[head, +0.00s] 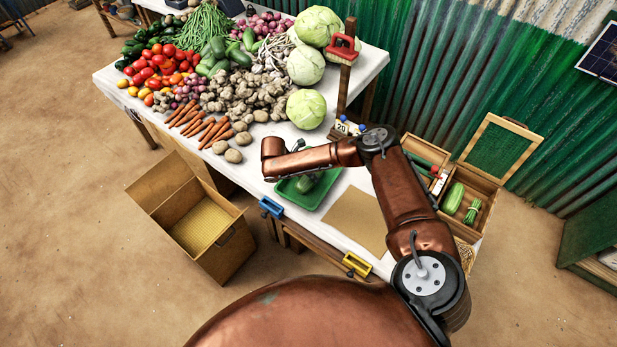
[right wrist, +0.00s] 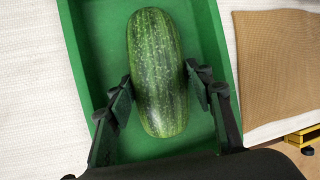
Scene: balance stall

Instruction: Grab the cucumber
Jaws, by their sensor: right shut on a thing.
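The cucumber (right wrist: 157,60), thick and mottled dark green, lies lengthwise in a green tray (right wrist: 82,20) in the right wrist view. My right gripper (right wrist: 159,80) has its dark fingers on either side of the cucumber's middle and is shut on it. My arm hides most of the right gripper there. I cannot tell if the cucumber touches the tray's bottom. My left gripper is not in view.
A brown mat (head: 355,218) lies right of the tray. A wooden box (head: 462,180) with green goods stands further right. Carrots (head: 212,130), potatoes and cabbages (head: 306,108) fill the back left. An open carton (head: 205,225) stands on the floor.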

